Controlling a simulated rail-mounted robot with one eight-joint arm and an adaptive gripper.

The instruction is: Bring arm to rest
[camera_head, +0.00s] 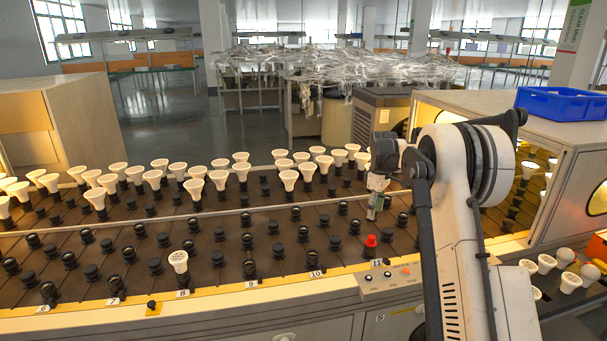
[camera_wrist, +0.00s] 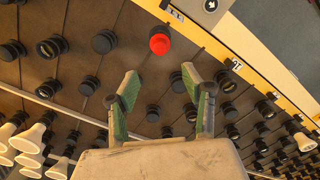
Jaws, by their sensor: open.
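My arm (camera_head: 453,220) rises at the right of the head view and bends down over the rack. My gripper (camera_head: 374,207) hangs above the dark sockets near label 11, just above and beyond a red cap (camera_head: 371,241) in that view. In the wrist view my gripper (camera_wrist: 160,82) has its two green-sided fingers spread apart with nothing between them. The red cap (camera_wrist: 160,41) shows beyond the fingertips, apart from them. One white bulb (camera_head: 179,261) stands upright in a socket by label 8.
Rows of white bulbs (camera_head: 195,184) fill the far side of the rack. A control box (camera_head: 390,279) sits at the front edge. A cabinet (camera_head: 570,165) with a blue crate (camera_head: 565,104) on top stands at the right. Several loose bulbs (camera_head: 547,263) are at lower right.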

